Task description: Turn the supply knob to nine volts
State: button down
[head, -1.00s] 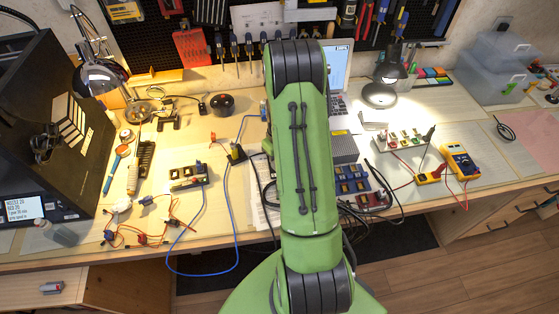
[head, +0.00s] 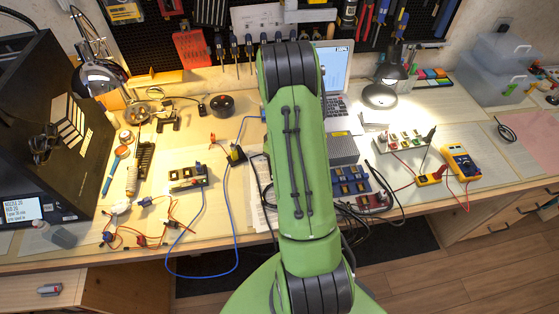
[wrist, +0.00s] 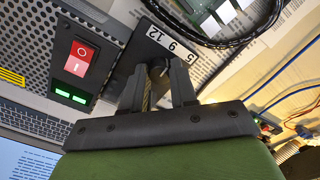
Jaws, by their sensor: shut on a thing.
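The supply (head: 343,149) is a grey box in the middle of the bench, partly hidden behind my arm. In the wrist view its perforated panel (wrist: 117,35) carries a red rocker switch (wrist: 82,55), two lit green indicators (wrist: 71,94) and a white label reading 5, 9, 12 (wrist: 171,43). The small dark supply knob (wrist: 157,69) sits beside the label, between my fingertips. My gripper (wrist: 160,76) is shut on the knob, and its fingers hide most of it. I cannot tell which number the knob points to. My gripper is hidden in the head view.
An open laptop (head: 335,68) stands behind the supply. A black cable (wrist: 225,40) loops near the panel in the wrist view. A blue parts tray (head: 350,181) lies in front of the supply. A yellow multimeter (head: 460,162) and a desk lamp (head: 380,94) are to the right.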

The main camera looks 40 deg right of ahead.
jog(key=c, duration=0.9)
grip_release()
